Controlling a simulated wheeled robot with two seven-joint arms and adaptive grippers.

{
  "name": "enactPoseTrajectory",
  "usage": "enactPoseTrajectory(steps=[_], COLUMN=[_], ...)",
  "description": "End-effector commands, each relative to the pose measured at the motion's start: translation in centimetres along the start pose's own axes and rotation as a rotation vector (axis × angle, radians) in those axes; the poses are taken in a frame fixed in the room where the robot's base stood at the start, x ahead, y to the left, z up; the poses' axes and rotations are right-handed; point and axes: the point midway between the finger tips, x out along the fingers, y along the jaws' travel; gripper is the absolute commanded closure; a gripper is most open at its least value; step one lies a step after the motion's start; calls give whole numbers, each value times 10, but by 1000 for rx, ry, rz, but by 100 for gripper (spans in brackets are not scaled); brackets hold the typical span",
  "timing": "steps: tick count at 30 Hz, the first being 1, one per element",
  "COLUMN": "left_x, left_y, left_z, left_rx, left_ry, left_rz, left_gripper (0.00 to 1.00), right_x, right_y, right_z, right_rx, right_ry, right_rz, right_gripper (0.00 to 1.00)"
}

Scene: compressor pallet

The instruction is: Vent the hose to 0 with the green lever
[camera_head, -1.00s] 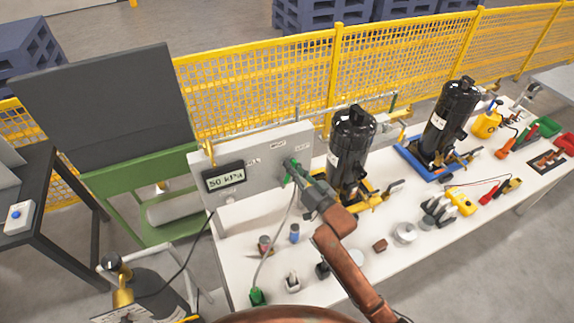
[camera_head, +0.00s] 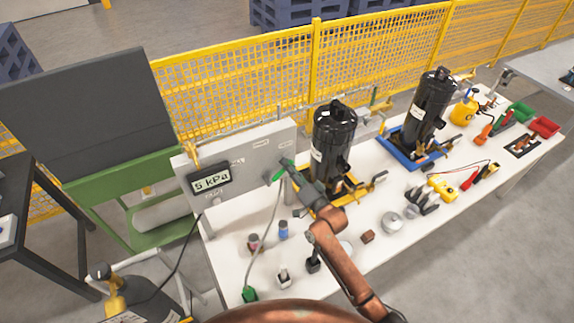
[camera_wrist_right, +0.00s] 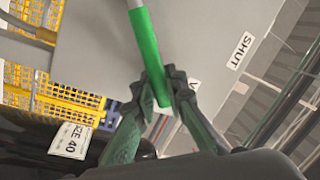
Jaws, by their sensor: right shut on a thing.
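The green lever (camera_head: 284,163) is on the grey panel (camera_head: 254,148). In the right wrist view the lever (camera_wrist_right: 143,40) runs down between the fingers of my right gripper (camera_wrist_right: 161,92), which is shut on its end. The gripper also shows in the head view (camera_head: 289,171). A grey hose (camera_head: 273,230) hangs below the lever and runs to a green end piece (camera_head: 249,294) on the table. A "SHUT" label (camera_wrist_right: 240,50) is right of the lever; another label is mostly hidden behind the fingertips. My left gripper is not in view.
A black compressor (camera_head: 332,150) stands close right of my right gripper, and a second one (camera_head: 428,110) farther right. Small parts stand in front of the panel, including a blue-topped one (camera_head: 283,230). A yellow mesh fence (camera_head: 240,90) runs behind the white table (camera_head: 340,262).

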Motion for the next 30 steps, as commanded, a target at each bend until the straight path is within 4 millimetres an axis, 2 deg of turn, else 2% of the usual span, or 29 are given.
enactPoseTrajectory(steps=[10,11,18,26,30], left_x=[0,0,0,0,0], left_y=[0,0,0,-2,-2], left_z=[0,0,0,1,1], left_rx=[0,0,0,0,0], left_ry=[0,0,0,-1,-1], left_rz=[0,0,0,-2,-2], left_gripper=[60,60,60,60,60], right_x=[0,0,0,0,-10], right_y=[1,1,0,0,1], right_z=[-1,-1,0,0,0], right_rx=[0,0,0,0,0], right_ry=[1,1,0,0,0], right_rz=[1,1,0,0,1], right_gripper=[100,87,70,70,70])
